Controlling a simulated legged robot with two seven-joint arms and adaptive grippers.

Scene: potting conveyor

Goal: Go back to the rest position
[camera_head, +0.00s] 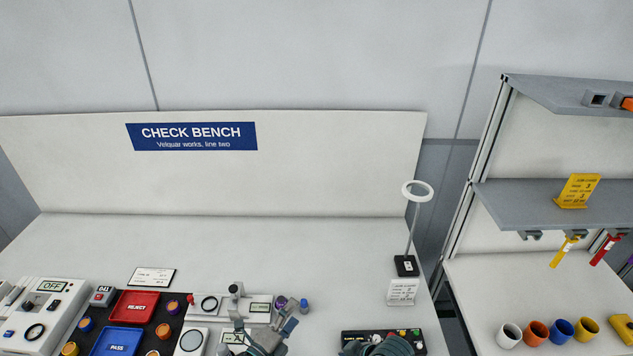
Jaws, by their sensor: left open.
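My left gripper (264,327) is at the bottom centre of the head view, over the front of the check bench (330,250). Its fingers are spread and I see nothing held between them. It overlaps the light grey test fixtures behind it, so part of them is hidden. A dark rounded part, likely of my right arm, shows at the bottom edge in front of a black button panel (412,336). My right gripper's fingers do not show.
A red REJECT tray (134,306) and a blue PASS tray (117,342) lie at left. A ring lamp (417,192) stands at right. Several coloured cups, including an orange one (535,333), stand on the right-hand rack. The bench's back half is clear.

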